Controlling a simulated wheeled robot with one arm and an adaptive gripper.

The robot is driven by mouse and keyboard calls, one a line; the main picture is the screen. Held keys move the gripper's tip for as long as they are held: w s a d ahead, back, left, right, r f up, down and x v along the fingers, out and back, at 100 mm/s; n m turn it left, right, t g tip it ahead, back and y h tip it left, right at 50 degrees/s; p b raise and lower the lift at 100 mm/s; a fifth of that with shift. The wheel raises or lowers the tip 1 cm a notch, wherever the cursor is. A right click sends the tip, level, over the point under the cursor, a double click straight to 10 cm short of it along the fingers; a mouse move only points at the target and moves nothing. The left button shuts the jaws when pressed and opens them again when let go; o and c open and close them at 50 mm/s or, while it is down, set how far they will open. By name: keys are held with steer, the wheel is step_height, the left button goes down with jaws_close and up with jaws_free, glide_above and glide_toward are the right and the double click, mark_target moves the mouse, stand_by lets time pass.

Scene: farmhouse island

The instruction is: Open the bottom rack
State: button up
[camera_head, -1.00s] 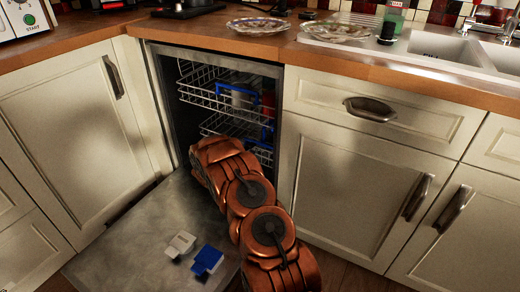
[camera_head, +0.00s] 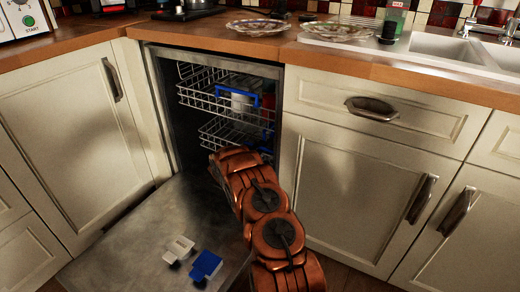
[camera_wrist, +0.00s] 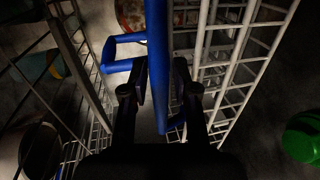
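The dishwasher stands open with its door (camera_head: 135,235) lowered. Inside, an upper wire rack (camera_head: 200,98) has a blue handle (camera_head: 240,99). A lower wire rack (camera_head: 222,135) shows beneath it, partly hidden by my arm. In the head view my gripper is hidden behind my arm, low in the dishwasher opening. In the wrist view my gripper (camera_wrist: 162,85) has its two fingers apart, with a blue rack bar (camera_wrist: 157,60) passing between them. White rack wires (camera_wrist: 225,60) lie to the right of the bar. I cannot tell whether the fingers touch it.
A white piece (camera_head: 179,248) and a blue piece (camera_head: 205,265) lie on the lowered door. Cabinets with handles flank the dishwasher on the left (camera_head: 70,130) and right (camera_head: 350,190). Plates (camera_head: 258,27) and a sink (camera_head: 445,45) are on the counter above.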

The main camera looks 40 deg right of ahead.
jaws_close()
steer(key=shift+s+a, duration=0.1)
stand_by(0.6)
